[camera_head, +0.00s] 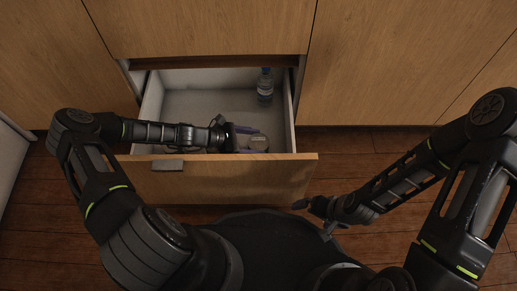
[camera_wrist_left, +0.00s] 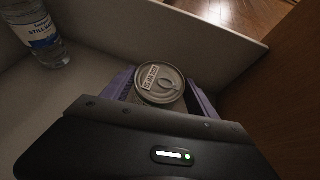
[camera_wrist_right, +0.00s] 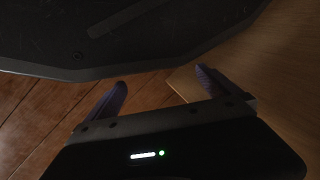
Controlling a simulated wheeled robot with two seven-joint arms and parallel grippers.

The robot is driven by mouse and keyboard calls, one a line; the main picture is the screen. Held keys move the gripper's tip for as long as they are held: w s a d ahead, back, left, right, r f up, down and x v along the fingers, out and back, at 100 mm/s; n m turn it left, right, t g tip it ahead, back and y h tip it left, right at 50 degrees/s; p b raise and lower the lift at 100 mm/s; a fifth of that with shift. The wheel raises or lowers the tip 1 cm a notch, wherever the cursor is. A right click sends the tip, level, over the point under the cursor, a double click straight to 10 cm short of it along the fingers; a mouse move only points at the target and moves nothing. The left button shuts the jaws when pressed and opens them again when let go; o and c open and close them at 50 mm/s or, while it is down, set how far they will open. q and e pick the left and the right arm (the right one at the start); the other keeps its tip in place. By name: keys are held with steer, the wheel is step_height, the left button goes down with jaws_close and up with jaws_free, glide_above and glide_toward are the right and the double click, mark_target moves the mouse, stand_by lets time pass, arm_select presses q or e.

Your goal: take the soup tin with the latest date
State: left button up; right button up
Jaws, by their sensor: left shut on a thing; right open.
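A tin (camera_head: 259,143) stands inside the open drawer near its front panel. The tin's lower body is hidden. My right gripper (camera_head: 308,204) is open and empty, outside the drawer; its spread fingers show in the right wrist view (camera_wrist_right: 160,80).
The drawer (camera_head: 235,178) is pulled out, with a wooden front and a handle (camera_head: 168,165). A water bottle (camera_head: 265,87) stands at its back right, and it also shows in the left wrist view (camera_wrist_left: 42,35). The drawer's back left floor is clear. Closed cabinet fronts (camera_head: 400,60) surround it.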

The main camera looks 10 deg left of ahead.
arm_select(q)
jaws_close()
step_height(320, 180, up, 10)
steer(key=p, duration=0.4)
stand_by(0.7)
